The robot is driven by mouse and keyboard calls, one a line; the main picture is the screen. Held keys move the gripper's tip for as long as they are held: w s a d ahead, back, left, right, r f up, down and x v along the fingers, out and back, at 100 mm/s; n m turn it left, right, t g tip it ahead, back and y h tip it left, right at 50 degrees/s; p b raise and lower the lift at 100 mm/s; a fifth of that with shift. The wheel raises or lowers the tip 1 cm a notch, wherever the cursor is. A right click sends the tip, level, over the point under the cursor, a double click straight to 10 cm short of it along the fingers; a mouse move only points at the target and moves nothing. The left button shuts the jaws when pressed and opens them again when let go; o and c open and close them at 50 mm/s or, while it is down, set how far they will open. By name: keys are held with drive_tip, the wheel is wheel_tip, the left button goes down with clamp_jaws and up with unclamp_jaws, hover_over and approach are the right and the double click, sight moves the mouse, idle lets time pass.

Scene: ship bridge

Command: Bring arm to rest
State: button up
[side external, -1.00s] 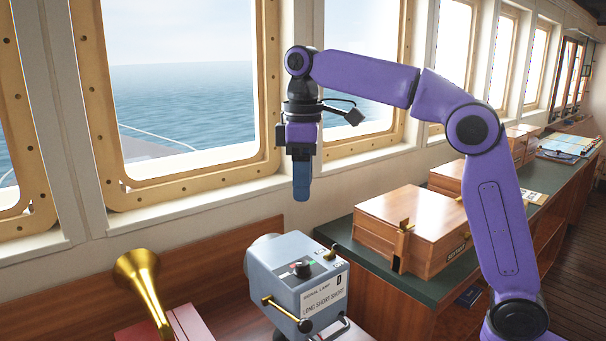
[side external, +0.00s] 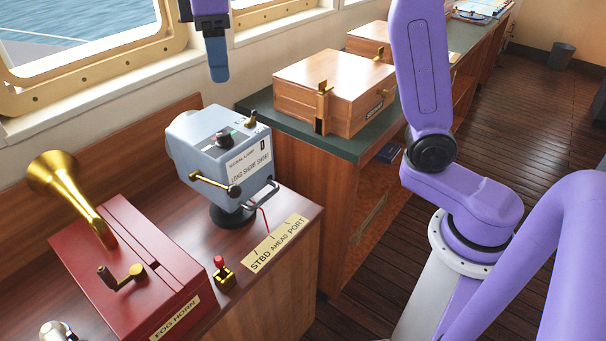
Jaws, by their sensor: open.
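My gripper (side external: 217,62) shows at the top of the side view, pointing straight down, with its upper part cut off by the frame edge. It hangs in the air above and behind the signal lamp (side external: 205,150), apart from it and from everything else. I see nothing held at the blue fingertips. From this side the fingers overlap, so the gap between them is hidden. My purple arm rises from its base at the right and leaves the top of the picture.
A red fog horn box (side external: 130,265) with a brass horn (side external: 70,195) stands at front left. A small red-topped lever (side external: 222,272) and a lettered plate (side external: 275,245) lie before the lamp. A wooden box (side external: 335,88) sits on the green-topped counter (side external: 262,103).

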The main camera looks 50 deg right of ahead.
drive_tip(key=s+d+f+n, duration=0.1)
drive_tip(key=s+d+f, duration=0.2)
drive_tip(key=s+f, duration=0.3)
drive_tip(key=s+d+f, duration=0.4)
drive_tip(key=s+f, duration=0.2)
drive_tip(key=s, duration=0.6)
drive_tip(key=s+d+f+n, duration=0.1)
drive_tip(key=s+d+f, duration=0.2)
drive_tip(key=s+f, duration=0.3)
drive_tip(key=s, duration=0.4)
drive_tip(key=shift+d+n, duration=0.3)
drive_tip(key=shift+d, duration=0.1)
